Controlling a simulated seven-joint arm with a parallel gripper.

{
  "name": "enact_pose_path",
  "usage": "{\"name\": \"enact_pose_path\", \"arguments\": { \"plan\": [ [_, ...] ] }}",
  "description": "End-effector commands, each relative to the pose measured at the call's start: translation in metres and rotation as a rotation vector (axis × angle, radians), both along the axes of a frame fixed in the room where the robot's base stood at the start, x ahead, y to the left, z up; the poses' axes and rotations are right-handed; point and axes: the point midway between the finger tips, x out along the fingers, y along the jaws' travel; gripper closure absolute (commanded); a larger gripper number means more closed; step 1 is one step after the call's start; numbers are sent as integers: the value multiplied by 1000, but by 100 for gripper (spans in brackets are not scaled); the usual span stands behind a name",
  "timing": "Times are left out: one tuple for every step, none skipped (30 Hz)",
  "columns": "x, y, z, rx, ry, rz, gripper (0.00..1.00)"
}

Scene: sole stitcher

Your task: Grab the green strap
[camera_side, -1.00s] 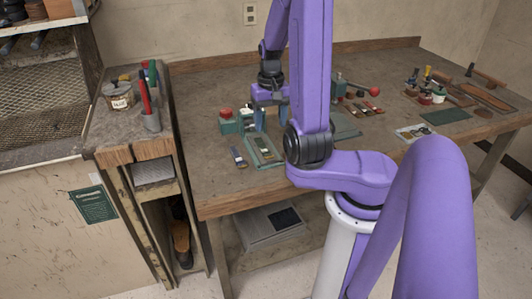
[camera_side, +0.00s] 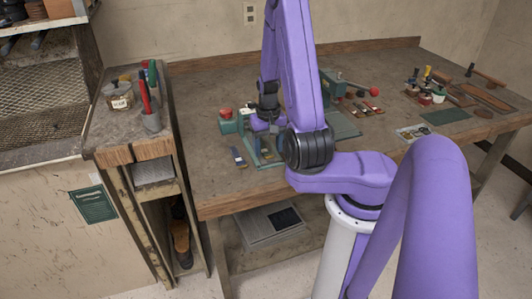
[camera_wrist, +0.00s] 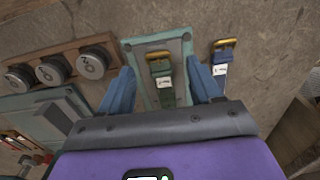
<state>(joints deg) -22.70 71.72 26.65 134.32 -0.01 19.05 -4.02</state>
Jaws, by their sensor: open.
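The green strap (camera_wrist: 165,86) has a gold buckle and a white label. It lies on a pale green tray (camera_wrist: 137,56) in the wrist view. My gripper (camera_wrist: 160,69) is open, with one blue finger on each side of the strap and nothing held. In the side view my gripper (camera_side: 265,143) is low over the tray (camera_side: 280,164), and the strap is mostly hidden there. I cannot tell how far the fingertips are above the tray.
A blue strap (camera_wrist: 221,68) with a gold buckle lies just right of the tray.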

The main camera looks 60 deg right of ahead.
Motion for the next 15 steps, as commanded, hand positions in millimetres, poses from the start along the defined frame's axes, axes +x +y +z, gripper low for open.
{"name": "enact_pose_path", "arguments": {
  "plan": [
    [-1,0,-5,3,3,-1,36],
    [-1,0,-7,1,1,-1,36],
    [0,0,-10,1,1,0,36],
    [0,0,-11,1,1,0,36],
    [0,0,-12,1,1,0,36],
    [0,0,-13,0,0,0,36],
    [0,0,-14,0,0,0,36],
    [0,0,-14,-1,-1,0,36],
    [0,0,-14,-1,-1,0,36],
    [0,0,-14,-1,-1,0,36],
    [0,0,-14,-1,-1,0,36],
    [0,0,-14,-1,-1,0,36],
    [0,0,-14,-1,-1,0,36],
    [0,0,-14,-1,-1,0,36],
    [0,0,-14,-1,-1,0,49]
  ]
}}
